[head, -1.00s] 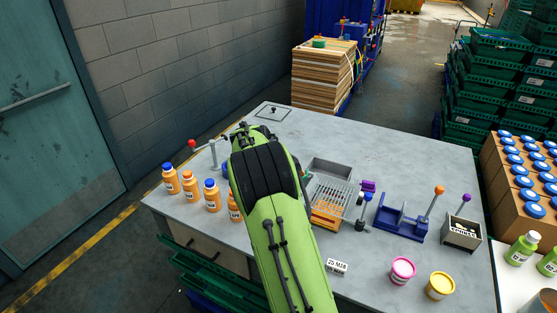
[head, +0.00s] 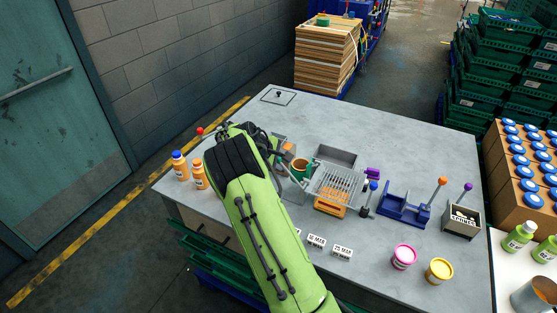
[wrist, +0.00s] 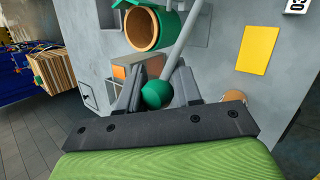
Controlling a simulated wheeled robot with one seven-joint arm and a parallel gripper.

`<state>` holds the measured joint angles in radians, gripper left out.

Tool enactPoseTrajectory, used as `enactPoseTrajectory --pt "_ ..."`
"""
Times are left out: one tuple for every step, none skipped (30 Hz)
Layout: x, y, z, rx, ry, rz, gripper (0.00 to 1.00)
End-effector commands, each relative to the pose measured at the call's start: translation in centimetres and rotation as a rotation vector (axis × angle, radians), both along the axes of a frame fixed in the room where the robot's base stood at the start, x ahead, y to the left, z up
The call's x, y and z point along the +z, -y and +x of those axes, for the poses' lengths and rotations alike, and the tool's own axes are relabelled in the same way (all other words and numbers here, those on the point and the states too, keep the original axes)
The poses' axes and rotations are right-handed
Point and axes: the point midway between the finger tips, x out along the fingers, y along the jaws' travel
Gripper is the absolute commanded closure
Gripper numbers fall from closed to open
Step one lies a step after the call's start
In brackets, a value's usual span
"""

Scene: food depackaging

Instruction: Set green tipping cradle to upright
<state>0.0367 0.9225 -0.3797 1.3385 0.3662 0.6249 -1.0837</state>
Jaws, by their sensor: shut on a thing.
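The green tipping cradle (head: 300,168) stands on the grey table beside my arm in the head view. In the wrist view the cradle (wrist: 171,30) is at the top, with a tan, round-mouthed vessel (wrist: 143,30) in it, its open mouth facing the camera. A grey lever (wrist: 183,40) runs beside it down to a green ball knob (wrist: 157,94). My gripper (wrist: 157,90) is shut on this knob, one finger on each side. In the head view my own arm hides the gripper and knob. The exact tilt of the cradle is hard to tell.
Right of the cradle stand a wire-grid rack (head: 338,185), a blue fixture (head: 404,210) and a grey box (head: 462,220). Orange bottles (head: 180,166) stand at the left. Pink (head: 404,257) and yellow (head: 440,271) tubs are near the front edge. The back of the table is mostly clear.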

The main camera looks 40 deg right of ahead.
Motion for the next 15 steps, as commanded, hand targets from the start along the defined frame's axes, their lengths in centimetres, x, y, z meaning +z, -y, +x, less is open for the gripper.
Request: enactPoseTrajectory --pt "0.61 0.47 0.10 -0.002 0.010 -0.014 1.00" --pt "0.61 0.47 0.10 -0.002 0.009 -0.015 1.00" --pt "0.61 0.48 0.10 -0.002 0.011 -0.015 1.00" --pt "0.61 0.48 0.10 -0.002 0.011 -0.015 1.00" --pt "0.61 0.48 0.10 -0.002 0.011 -0.015 1.00" --pt "0.61 0.48 0.10 -0.002 0.011 -0.015 1.00" --pt "0.62 0.49 0.10 -0.002 0.011 -0.015 1.00" --pt "0.63 0.49 0.10 -0.002 0.011 -0.015 1.00" --pt "0.63 0.49 0.10 -0.002 0.011 -0.016 1.00" --pt "0.64 0.50 0.11 -0.002 0.011 -0.016 0.65" --pt "0.63 0.48 0.12 -0.003 0.011 -0.015 0.60" --pt "0.58 0.46 0.10 -0.003 0.010 -0.014 0.54" --pt "0.54 0.42 0.10 -0.002 0.011 -0.013 0.49" --pt "0.49 0.39 0.09 -0.002 0.010 -0.012 0.46" --pt "0.44 0.35 0.08 -0.001 0.008 -0.010 0.46"
